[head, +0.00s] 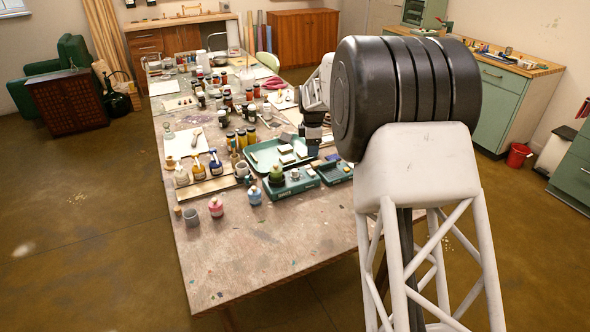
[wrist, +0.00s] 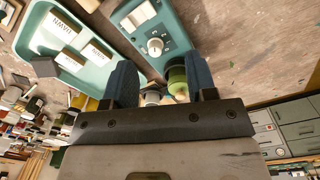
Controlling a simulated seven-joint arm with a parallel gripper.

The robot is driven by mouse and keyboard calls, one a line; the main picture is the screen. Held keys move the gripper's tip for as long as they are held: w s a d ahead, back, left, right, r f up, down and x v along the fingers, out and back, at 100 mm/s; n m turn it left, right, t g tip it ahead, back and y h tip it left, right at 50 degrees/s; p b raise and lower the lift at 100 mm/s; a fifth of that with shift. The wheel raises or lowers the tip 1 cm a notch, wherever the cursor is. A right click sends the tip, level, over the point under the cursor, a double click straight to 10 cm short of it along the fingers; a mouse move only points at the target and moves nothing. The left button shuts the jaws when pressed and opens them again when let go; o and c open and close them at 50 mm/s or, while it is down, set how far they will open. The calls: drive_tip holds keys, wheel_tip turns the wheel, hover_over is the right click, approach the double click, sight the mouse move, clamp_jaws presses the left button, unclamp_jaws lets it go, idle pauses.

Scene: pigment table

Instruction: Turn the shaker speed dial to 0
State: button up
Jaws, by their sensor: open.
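The shaker (head: 296,186) is a teal box at the front of the tray, with a green bottle (head: 276,173) on its left end. In the wrist view its speed dial (wrist: 156,46) is a pale round knob on the teal panel; its setting is too small to read. My gripper (wrist: 160,70) is open, with its two blue fingers apart and nothing held. The dial shows just beyond the fingertips and between their lines, apart from both. In the head view my gripper (head: 313,146) hangs behind the shaker; the dial is not clear there.
A green tray (head: 262,165) with labelled blocks lies beside the shaker. A second teal device (head: 336,172) stands at its right. Bottles and jars (head: 216,208) crowd the table to the left and back. The table's front (head: 240,262) is bare.

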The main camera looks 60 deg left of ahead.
drive_tip(key=n, duration=0.1)
hover_over(295, 170)
wheel_tip(295, 170, down, 3)
drive_tip(key=shift+f, duration=0.1)
drive_tip(key=shift+f, duration=0.1)
drive_tip(key=shift+f, duration=3.85)
drive_tip(key=shift+c, duration=0.5)
drive_tip(key=c, duration=0.8)
